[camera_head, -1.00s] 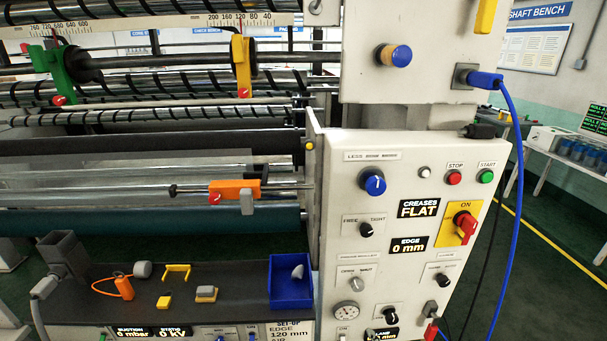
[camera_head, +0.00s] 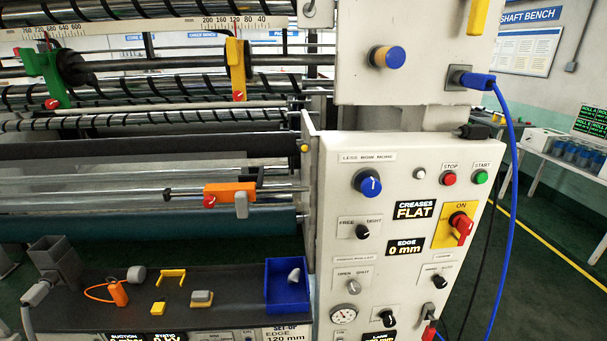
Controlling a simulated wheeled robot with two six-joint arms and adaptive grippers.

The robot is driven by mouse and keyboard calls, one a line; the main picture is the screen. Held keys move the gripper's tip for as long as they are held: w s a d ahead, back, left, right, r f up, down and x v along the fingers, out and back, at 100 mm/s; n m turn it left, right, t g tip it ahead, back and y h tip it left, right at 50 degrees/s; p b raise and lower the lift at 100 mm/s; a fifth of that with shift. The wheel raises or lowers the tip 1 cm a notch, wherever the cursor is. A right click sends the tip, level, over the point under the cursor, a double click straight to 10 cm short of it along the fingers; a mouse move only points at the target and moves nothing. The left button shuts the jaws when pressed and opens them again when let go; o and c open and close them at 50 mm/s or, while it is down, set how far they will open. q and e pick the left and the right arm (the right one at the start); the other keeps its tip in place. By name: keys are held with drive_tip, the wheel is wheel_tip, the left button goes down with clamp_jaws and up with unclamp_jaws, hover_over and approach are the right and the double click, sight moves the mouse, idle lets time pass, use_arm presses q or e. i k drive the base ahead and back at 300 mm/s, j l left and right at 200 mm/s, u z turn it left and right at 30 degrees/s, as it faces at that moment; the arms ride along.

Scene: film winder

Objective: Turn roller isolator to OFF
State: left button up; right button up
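The isolator is a red rotary handle (camera_head: 462,228) on a yellow plate (camera_head: 450,238), at the right side of the white control panel (camera_head: 345,210). The plate is marked ON above the handle. The handle is tilted, its grip pointing down to the right; its exact setting is hard to read. Neither of my grippers shows in the head view, and nothing touches the handle.
Above the isolator are a red STOP button (camera_head: 449,178) and a green START button (camera_head: 480,177). A blue knob (camera_head: 368,183) is to the left. A blue cable (camera_head: 514,180) hangs just right of the panel. A blue bin (camera_head: 287,286) stands on the dark shelf (camera_head: 235,312).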

sight(464, 225)
drive_tip(key=u, duration=1.15)
drive_tip(key=z, duration=2.35)
